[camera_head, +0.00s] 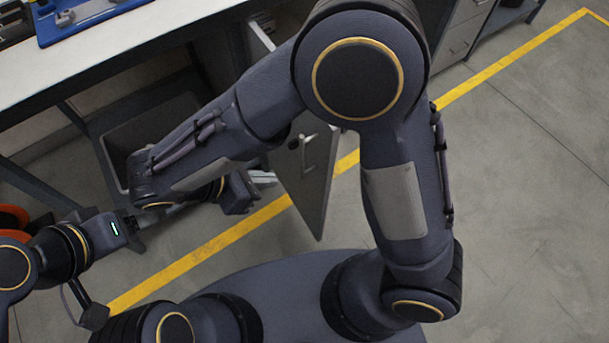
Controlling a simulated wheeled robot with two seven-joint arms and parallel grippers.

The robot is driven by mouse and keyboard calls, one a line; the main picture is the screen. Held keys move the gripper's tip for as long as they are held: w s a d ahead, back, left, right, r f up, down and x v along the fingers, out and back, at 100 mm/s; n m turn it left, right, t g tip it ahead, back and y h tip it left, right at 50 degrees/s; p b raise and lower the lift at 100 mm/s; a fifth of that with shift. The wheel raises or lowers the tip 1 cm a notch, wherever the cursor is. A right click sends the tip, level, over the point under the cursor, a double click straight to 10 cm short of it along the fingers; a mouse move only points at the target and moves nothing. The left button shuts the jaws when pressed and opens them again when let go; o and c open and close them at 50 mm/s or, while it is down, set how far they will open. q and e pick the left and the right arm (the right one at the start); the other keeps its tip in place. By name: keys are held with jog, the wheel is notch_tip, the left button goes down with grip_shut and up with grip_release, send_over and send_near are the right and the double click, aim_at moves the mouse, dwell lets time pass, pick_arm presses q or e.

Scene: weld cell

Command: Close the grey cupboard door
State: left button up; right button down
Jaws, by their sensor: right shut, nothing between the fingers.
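The grey cupboard door (312,185) stands open, swung out from under the bench over the floor. Its handle (302,141) shows near the upper part of the door. My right arm crosses in front and hides the door's left and upper parts and much of the cupboard. My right gripper (264,177) is shut and empty, its fingertips pointing right, close to the door's left side. I cannot tell whether they touch it. My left gripper (152,214) is at the left, partly hidden by my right wrist; its fingers are unclear.
A white-topped workbench (90,60) runs across the upper left, with a blue tray (85,18) on it. A grey bin (150,130) stands below. A drawer cabinet (462,30) is at the top. A yellow line (490,70) crosses the floor, which is clear to the right.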

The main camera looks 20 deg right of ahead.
jog(key=b, duration=0.3)
send_near(325, 172)
notch_tip(325, 172, down, 4)
jog(key=d, duration=0.3)
jog(key=shift+w+f, duration=0.15)
jog(key=shift+w, duration=0.25)
jog(key=shift+w+d, duration=0.15)
jog(key=shift+d, duration=0.35)
